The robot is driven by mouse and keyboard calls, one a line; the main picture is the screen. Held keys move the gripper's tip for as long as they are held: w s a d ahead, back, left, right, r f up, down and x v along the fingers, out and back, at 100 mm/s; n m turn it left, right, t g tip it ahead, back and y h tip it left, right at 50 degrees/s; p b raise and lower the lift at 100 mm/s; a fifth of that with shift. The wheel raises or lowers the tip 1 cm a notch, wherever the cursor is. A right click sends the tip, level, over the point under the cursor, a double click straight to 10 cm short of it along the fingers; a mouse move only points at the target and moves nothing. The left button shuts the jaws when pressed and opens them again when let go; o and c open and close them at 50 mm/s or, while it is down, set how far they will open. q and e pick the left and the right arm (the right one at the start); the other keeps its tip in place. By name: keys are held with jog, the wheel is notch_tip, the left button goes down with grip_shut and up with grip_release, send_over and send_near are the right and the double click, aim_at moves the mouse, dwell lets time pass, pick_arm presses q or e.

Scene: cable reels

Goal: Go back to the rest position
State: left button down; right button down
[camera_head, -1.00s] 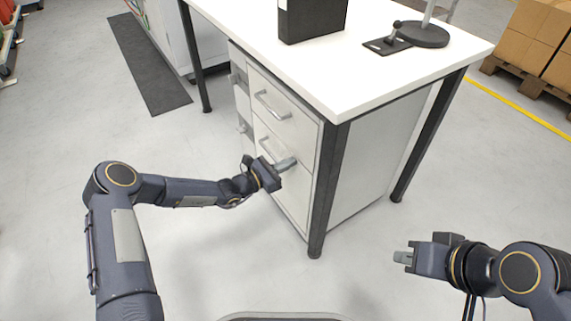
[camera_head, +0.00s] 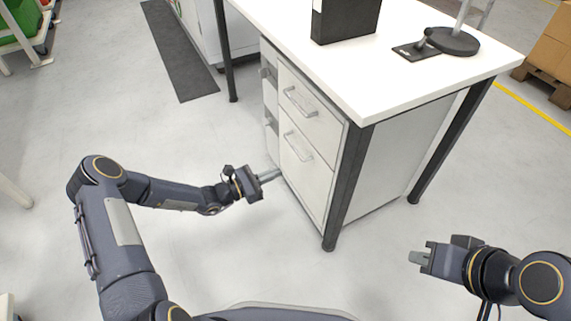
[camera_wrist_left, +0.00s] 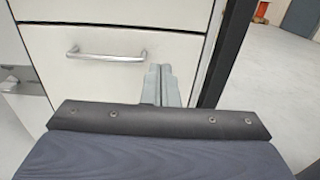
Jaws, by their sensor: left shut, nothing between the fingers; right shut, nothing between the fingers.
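My left gripper (camera_head: 268,175) is shut and empty in the head view. It is in front of the lower part of the white drawer cabinet (camera_head: 311,178), below and left of the lower drawer's handle (camera_head: 298,147). In the left wrist view its closed fingers (camera_wrist_left: 161,84) stand before a drawer front, to the right of a silver handle (camera_wrist_left: 106,56). I cannot tell whether the fingertips touch the cabinet. My right gripper (camera_head: 416,258) is shut and empty over open floor, to the right of the table's front leg (camera_head: 345,190).
The white table (camera_head: 400,75) carries a black box (camera_head: 345,20) and a stand with a round black base (camera_head: 452,41). Boxes on a pallet (camera_head: 548,62) stand at the far right. A dark mat (camera_head: 180,50) lies at the back left. Floor between the arms is clear.

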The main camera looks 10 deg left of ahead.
pick_arm(q)
jog(key=s+a+r+m+g+y, duration=0.1)
jog(key=s+r+m+g, duration=0.3)
jog(key=s+r+m, duration=0.4)
jog(key=s+a+r+m+g+y, duration=0.1)
jog(key=s+r+m+g+y, duration=0.1)
jog(key=s+r+m+g, duration=0.5)
jog(key=s+a+r+m+t+y, duration=0.3)
jog(key=s+a+r+m+y, duration=0.1)
jog(key=s, duration=0.5)
jog(key=s+a+r+m+t+y, duration=0.4)
jog(key=s+r, duration=0.1)
jog(key=s, duration=0.4)
notch_tip(320, 180, up, 32)
jog(key=p, duration=3.2)
jog(key=shift+a+p, duration=0.2)
jog(key=shift+p, duration=0.1)
